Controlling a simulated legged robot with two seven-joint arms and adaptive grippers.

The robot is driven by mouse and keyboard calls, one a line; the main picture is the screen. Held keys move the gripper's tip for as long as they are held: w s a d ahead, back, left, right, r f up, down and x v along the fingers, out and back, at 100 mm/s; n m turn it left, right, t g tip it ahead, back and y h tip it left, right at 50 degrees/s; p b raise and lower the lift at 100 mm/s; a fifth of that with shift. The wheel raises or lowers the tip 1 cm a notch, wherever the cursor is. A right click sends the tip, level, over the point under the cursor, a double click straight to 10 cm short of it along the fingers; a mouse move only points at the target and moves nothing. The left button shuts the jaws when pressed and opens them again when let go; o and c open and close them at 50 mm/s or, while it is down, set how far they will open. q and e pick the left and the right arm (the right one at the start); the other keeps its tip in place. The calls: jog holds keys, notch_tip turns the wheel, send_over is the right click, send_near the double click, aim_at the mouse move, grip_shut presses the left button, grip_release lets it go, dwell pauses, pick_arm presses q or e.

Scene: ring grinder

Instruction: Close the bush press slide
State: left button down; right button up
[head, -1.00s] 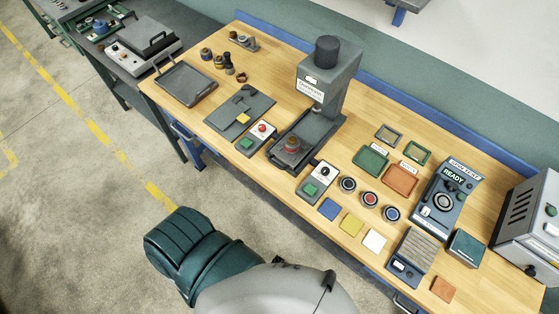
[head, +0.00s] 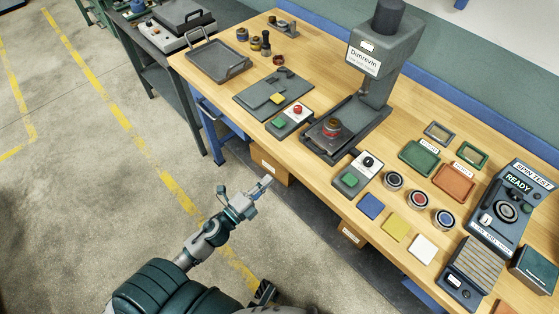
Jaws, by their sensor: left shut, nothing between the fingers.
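The bush press (head: 385,52) is a grey column machine labelled Dunrevin, standing at the back middle of the wooden bench. Its slide (head: 326,142) sits low at the front of its base, toward the bench edge, with a round dark and reddish part (head: 332,127) on it. The slide looks pulled out from under the ram, though its exact travel is hard to tell. My left gripper (head: 266,183) is shut and empty, in front of the bench and below its top, apart from the press. Of my right arm, only a dark part may show at the bottom edge; its gripper is not visible.
A control box with green button (head: 357,174) stands right of the slide; another with red and green buttons (head: 289,119) stands left. A grey tray (head: 218,63) lies at the far left. Round parts, coloured squares and the spin tester (head: 507,208) fill the right. The floor before the bench is free.

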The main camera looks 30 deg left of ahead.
pick_arm(q)
jog(key=shift+m+h, duration=0.4)
jog(key=shift+m, duration=0.2)
jog(key=w+d+r, duration=0.1)
jog(key=w, duration=0.2)
jog(key=w+d+r+p, duration=0.1)
jog(key=w+d+r, duration=0.1)
jog(key=w, duration=0.2)
jog(key=w+d+r+p, duration=0.1)
jog(key=w+r, duration=0.1)
jog(key=w, duration=0.2)
jog(key=shift+d, duration=0.4)
jog(key=shift+w+d, duration=0.3)
jog(key=shift+w, duration=0.1)
pick_arm(e)
jog(key=shift+s+x, duration=0.25)
jog(key=shift+x, duration=0.95)
jog(key=shift+s+x, duration=0.25)
jog(key=shift+x, duration=0.95)
jog(key=shift+a+f, duration=0.1)
